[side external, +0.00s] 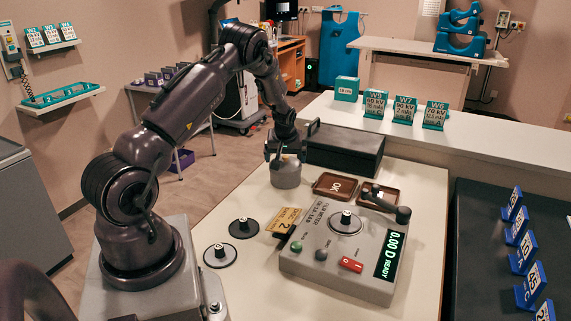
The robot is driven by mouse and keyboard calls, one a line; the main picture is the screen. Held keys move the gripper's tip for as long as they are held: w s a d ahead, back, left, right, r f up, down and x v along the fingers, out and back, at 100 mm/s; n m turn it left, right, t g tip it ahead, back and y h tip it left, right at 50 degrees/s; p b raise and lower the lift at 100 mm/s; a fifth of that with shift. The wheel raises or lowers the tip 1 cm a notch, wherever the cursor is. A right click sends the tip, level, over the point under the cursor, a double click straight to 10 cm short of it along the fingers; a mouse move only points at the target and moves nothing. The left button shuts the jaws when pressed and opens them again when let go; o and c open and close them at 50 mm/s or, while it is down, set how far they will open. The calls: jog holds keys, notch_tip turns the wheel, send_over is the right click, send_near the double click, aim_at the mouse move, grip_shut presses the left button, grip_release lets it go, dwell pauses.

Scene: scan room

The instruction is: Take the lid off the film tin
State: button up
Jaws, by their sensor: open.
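A grey round tin (286,177), which looks like the film tin, stands on the pale table near its back left part. My gripper (284,156) points down directly over it, with its fingers at the tin's top. It is open. The gripper hides the top of the tin, so I cannot see the lid or its knob clearly, nor tell whether the fingers touch it.
A dark box (343,150) stands close behind the tin. Brown trays (333,185) lie to its right. A grey meter (341,245) with a green display stands in front. Two black knobbed discs (243,228) (220,255) lie at the left.

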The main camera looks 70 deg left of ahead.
jog(key=c, duration=1.2)
jog(key=shift+s+f, duration=0.1)
jog(key=shift+c, duration=0.3)
